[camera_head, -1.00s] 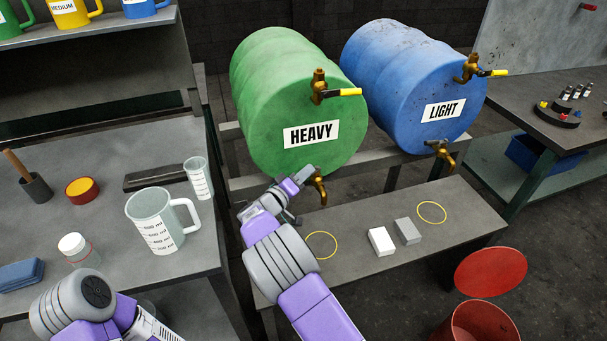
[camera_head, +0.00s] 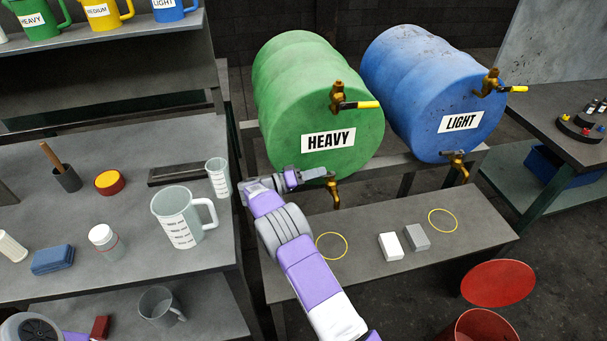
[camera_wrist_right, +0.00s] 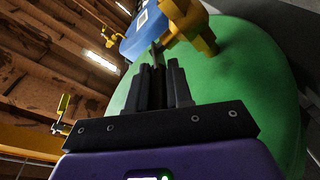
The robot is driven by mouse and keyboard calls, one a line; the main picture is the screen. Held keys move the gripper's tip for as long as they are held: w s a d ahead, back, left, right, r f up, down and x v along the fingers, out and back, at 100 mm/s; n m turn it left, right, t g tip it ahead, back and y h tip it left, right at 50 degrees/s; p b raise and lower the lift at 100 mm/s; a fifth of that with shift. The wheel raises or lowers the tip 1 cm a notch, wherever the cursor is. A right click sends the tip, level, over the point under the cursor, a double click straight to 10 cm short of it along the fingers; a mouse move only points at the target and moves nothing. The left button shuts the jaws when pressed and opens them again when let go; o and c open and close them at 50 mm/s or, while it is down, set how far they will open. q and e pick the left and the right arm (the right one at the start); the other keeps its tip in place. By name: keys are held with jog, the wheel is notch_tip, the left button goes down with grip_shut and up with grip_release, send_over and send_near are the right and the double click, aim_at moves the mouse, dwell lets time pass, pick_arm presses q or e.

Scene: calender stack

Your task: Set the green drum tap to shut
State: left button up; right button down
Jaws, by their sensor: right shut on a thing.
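The green drum (camera_head: 290,90), labelled HEAVY, lies on a stand with its round end facing me. Its brass lower tap (camera_head: 333,192) hangs at the bottom of that end. My right gripper (camera_head: 315,174) reaches this tap from the left and is shut on its handle, which the fingers mostly hide. In the right wrist view the closed fingers (camera_wrist_right: 157,80) meet the brass tap body (camera_wrist_right: 190,35) in front of the green drum. An upper brass tap (camera_head: 338,98) has a yellow-tipped lever pointing right. My left gripper is not visible; only part of that arm shows at bottom left.
A blue drum (camera_head: 425,85) labelled LIGHT lies to the right with its own taps. A low bench (camera_head: 365,230) below carries a white block (camera_head: 390,246), a grey block (camera_head: 416,238) and yellow rings. A table (camera_head: 120,230) with jugs stands left. A red bin (camera_head: 478,328) is at front right.

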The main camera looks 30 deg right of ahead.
jog(key=shift+d+r, duration=0.15)
jog(key=shift+r, duration=0.05)
jog(key=c, duration=1.1)
grip_release()
jog(key=shift+f, duration=0.1)
jog(key=a, duration=0.5)
jog(key=w+a+p, duration=0.1)
jog(key=a, duration=0.1)
jog(key=shift+a, duration=0.3)
